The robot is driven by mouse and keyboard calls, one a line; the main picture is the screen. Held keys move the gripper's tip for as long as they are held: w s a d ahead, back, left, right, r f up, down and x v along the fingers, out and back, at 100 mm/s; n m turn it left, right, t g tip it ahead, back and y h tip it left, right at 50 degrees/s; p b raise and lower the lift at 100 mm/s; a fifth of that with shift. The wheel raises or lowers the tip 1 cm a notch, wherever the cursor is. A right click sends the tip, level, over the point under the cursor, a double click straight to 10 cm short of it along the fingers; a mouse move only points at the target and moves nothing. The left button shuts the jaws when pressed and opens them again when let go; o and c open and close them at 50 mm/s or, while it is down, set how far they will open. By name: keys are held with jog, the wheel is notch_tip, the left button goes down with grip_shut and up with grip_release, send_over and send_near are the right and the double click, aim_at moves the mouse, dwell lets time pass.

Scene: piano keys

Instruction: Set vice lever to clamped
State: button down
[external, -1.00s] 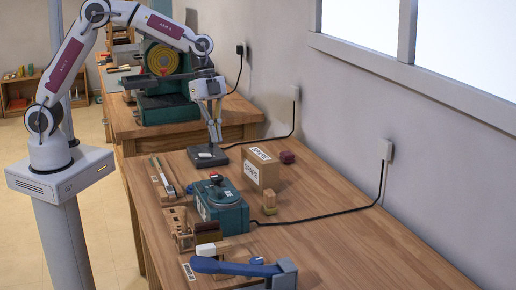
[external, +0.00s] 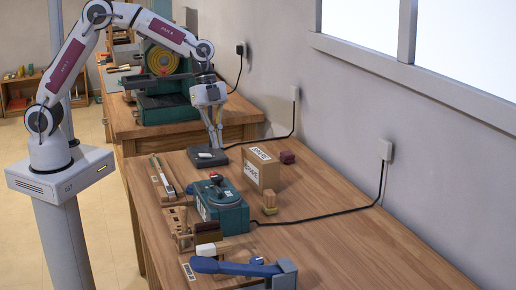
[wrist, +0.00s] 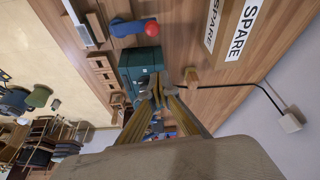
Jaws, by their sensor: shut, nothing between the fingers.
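A long blue lever (external: 232,267) lies roughly level at the front of the bench in the external view, its right end at a grey-blue bracket (external: 286,274). I take this to be the vice lever. My gripper (external: 219,146) is at the far end of the same bench, pointing down, with its fingers together and empty. It is well behind the lever and does not touch it. In the wrist view the fingertips (wrist: 158,88) show in the middle; the lever is not clearly seen there.
A dark pad (external: 204,157) lies by the fingertips. A wooden rack (external: 182,236) stands left. The right side of the bench is mostly clear, crossed by a cable.

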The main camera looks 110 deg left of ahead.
jog(key=shift+s+a+f, duration=0.1)
jog(key=shift+s+f, duration=0.1)
jog(key=shift+f, duration=2.15)
jog(key=shift+s+a+f, duration=0.1)
jog(key=shift+s+f, duration=0.05)
jog(key=shift+f, duration=2.15)
